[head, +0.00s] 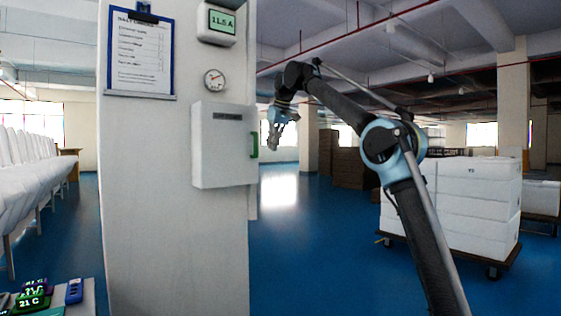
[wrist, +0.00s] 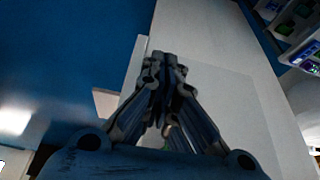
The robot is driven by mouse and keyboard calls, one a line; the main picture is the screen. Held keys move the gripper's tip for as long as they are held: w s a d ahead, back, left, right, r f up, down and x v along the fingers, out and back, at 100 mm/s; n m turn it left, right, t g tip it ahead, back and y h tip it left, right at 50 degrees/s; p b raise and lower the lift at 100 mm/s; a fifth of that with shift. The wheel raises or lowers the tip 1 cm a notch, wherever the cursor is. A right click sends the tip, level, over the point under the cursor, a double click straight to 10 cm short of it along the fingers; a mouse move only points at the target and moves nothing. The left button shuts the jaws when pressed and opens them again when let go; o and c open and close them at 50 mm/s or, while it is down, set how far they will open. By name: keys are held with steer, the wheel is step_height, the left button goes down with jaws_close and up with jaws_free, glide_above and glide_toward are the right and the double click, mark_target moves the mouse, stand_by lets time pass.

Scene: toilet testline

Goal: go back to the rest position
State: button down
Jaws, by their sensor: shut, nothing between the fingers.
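My gripper (head: 271,142) hangs at the end of my raised arm in the head view, in front of the blue floor and right of the white cabinet's green handle. It looks clear of the cabinet. In the wrist view my gripper (wrist: 165,60) has its fingertips together with nothing between them. A pale panel shows behind the fingers there.
A white pillar (head: 150,200) carries a clipboard (head: 141,55), a display (head: 221,22), a gauge (head: 214,80) and a wall cabinet (head: 222,145). White boxes (head: 462,190) stand on a cart at right. Small meters (head: 33,290) lie on a table at lower left. Open blue floor (head: 300,250) lies between.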

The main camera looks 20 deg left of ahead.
steer(key=s+d+f+m+h, duration=0.15)
steer(key=d+f, duration=0.35)
steer(key=d, duration=0.7)
steer(key=s+d+f+m, duration=0.2)
steer(key=s+d+f, duration=0.15)
steer(key=d, duration=0.85)
steer(key=s+d+f+m, duration=0.15)
steer(key=d+f, duration=0.35)
steer(key=d, duration=0.7)
steer(key=s+d+f+m+h, duration=0.1)
steer(key=s+d+f+m, duration=0.2)
steer(key=s+d+f, duration=1.25)
steer(key=s+d+f+m, duration=0.1)
steer(key=s+d+f, duration=0.1)
steer(key=s+f, duration=0.2)
steer(key=s+d+f+m, duration=0.1)
steer(key=s+f, duration=0.3)
steer(key=f, duration=0.7)
steer(key=s+d+f+m+h, duration=0.1)
steer(key=s+d+f, duration=0.1)
steer(key=s+f, duration=0.2)
step_height(320, 180, down, 4)
steer(key=shift+s+d+r, duration=0.25)
steer(key=shift+s+d, duration=0.15)
